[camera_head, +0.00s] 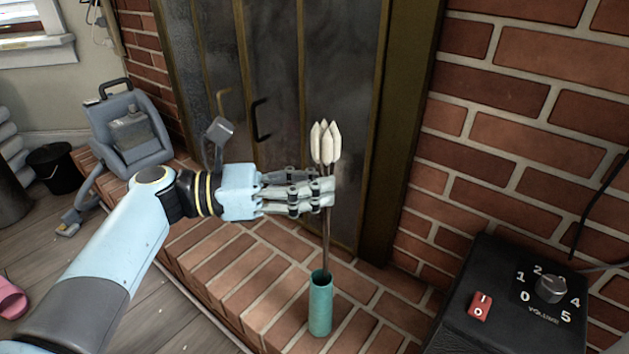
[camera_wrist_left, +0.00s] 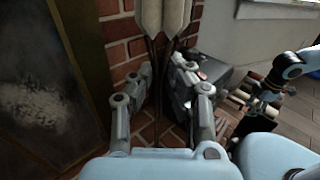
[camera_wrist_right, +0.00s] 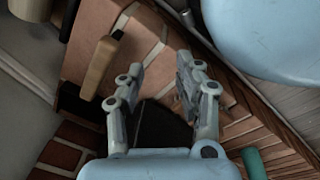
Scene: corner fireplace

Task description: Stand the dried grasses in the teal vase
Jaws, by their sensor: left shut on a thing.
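The dried grasses (camera_head: 326,145) are pale pointed heads on thin dark stems, held close to upright. My left gripper (camera_head: 325,190) is shut on the stems just below the heads. The teal vase (camera_head: 320,308) stands upright on the brick hearth below. The lower stems reach down to the vase mouth and appear to pass into it; their ends are hidden. The left wrist view shows the heads (camera_wrist_left: 165,18) above the fingers. My right gripper (camera_wrist_right: 160,78) is open and empty in the right wrist view, with part of the vase (camera_wrist_right: 252,162) at lower right.
A black box with a volume knob (camera_head: 551,289) and red switch stands to the right. A grey-blue appliance (camera_head: 130,135) sits at the hearth's left end. Metal fireplace doors (camera_head: 280,90) stand behind. A wooden-handled item (camera_wrist_right: 97,68) shows in the right wrist view.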

